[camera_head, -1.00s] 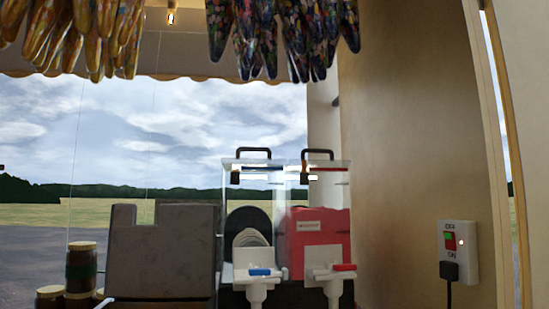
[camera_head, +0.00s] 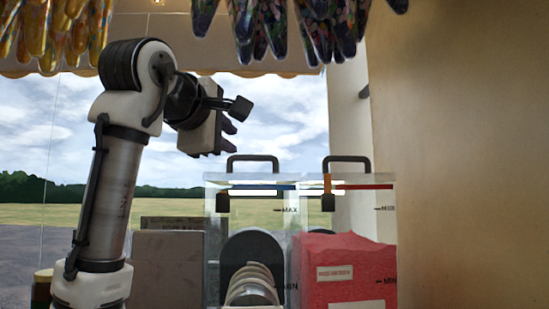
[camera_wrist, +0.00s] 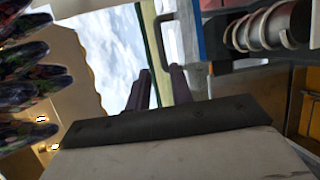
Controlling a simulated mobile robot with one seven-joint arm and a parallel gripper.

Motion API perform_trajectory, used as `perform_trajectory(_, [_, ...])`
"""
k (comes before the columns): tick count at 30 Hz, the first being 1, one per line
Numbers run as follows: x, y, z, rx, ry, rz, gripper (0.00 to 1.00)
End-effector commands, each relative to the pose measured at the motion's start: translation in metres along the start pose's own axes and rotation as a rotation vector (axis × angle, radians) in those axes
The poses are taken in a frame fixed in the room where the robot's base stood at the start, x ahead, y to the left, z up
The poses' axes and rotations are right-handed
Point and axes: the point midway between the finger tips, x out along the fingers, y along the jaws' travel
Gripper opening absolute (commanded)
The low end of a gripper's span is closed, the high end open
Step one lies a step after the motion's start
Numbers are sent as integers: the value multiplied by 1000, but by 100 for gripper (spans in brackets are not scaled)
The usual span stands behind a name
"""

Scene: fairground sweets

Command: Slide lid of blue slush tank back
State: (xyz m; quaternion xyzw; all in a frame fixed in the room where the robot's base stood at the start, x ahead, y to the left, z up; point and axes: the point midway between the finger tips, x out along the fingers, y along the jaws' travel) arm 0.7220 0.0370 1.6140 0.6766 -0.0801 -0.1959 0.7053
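The blue slush tank is the clear left tank (camera_head: 212,262), marked by a blue strip. It looks empty, with a pale spiral auger (camera_head: 254,284) inside. Its lid (camera_head: 235,179) lies flat on top and carries a dark loop handle (camera_head: 252,158). The handle (camera_wrist: 158,38) and auger (camera_wrist: 265,28) also show in the wrist view. My gripper (camera_head: 232,129) is above and left of the handle, apart from it, with its fingers pointing right. In the wrist view my gripper (camera_wrist: 160,88) is open, with an empty gap between its dark fingers.
The right tank holds red slush (camera_head: 345,265) and has its own dark lid handle (camera_head: 346,160). A grey block-like machine (camera_head: 168,270) stands left of the tanks. Wrapped sweets (camera_head: 290,28) hang above. A plain wall (camera_head: 460,160) is at the right.

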Motion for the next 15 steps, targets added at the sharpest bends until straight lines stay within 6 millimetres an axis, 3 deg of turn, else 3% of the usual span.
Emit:
perform_trajectory(7, [16,2,5,-19,0,-31,22])
perform_trajectory(15, [72,2,5,-17,1,-30,22])
